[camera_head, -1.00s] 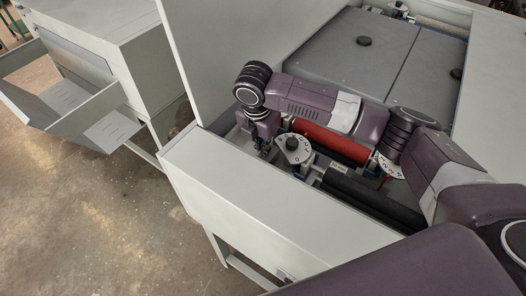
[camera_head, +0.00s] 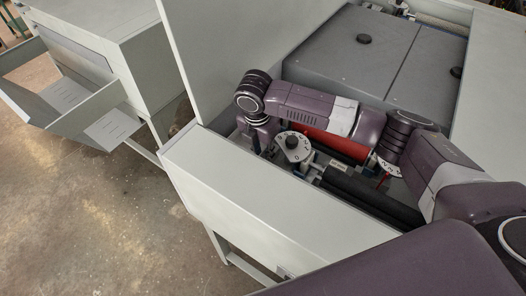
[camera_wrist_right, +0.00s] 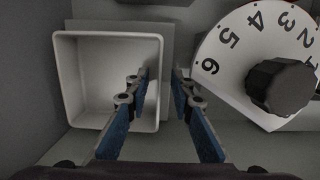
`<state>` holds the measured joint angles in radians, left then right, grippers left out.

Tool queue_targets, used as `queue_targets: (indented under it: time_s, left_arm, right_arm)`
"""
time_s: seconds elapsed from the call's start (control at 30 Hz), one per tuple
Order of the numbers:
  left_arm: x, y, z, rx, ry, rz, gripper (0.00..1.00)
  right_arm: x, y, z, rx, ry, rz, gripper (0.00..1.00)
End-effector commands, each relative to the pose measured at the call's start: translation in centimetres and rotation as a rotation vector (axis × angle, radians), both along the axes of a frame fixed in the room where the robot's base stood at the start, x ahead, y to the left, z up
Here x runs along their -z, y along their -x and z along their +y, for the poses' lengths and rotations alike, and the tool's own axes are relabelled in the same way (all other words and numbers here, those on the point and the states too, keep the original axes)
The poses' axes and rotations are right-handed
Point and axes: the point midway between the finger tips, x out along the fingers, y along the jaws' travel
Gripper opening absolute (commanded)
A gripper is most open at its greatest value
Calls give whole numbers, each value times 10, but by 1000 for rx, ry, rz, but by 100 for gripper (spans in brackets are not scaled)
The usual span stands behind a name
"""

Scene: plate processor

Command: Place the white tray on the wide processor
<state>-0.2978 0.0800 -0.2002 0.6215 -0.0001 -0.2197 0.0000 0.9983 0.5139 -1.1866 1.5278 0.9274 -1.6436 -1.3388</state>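The white tray (camera_wrist_right: 92,82) is a small square open box at the left of the right wrist view. It is empty and upright. My right gripper (camera_wrist_right: 162,76) is open, with blue-padded fingers on either side of the tray's right wall. One finger is over the inside of the tray and the other is outside it. A gap shows between the fingertips and the wall. In the head view, my right gripper (camera_head: 257,148) points down into the wide processor (camera_head: 243,200), and the tray cannot be made out there. My left gripper is not in view.
A white numbered dial (camera_head: 294,146) with a dark knob (camera_wrist_right: 280,87) stands close to the right of the gripper. A raised panel (camera_head: 235,60) stands close behind. Another grey machine (camera_head: 110,40) stands at left.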

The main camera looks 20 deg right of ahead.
Motion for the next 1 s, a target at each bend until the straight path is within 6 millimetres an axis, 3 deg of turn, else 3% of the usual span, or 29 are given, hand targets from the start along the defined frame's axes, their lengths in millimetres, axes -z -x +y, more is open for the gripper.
queue_targets:
  time_s: [0.17, 0.63, 0.8, 1.0]
  left_arm:
    - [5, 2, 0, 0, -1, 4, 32]
    - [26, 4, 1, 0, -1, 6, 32]
    - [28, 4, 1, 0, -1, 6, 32]
    - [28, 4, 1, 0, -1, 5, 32]
  right_arm:
    - [-15, 0, 2, -1, -1, -5, 22]
    - [-105, 9, 12, 1, -1, -3, 22]
    - [-119, 11, 13, 1, -1, -1, 22]
    - [-121, 12, 14, 1, -1, -1, 22]
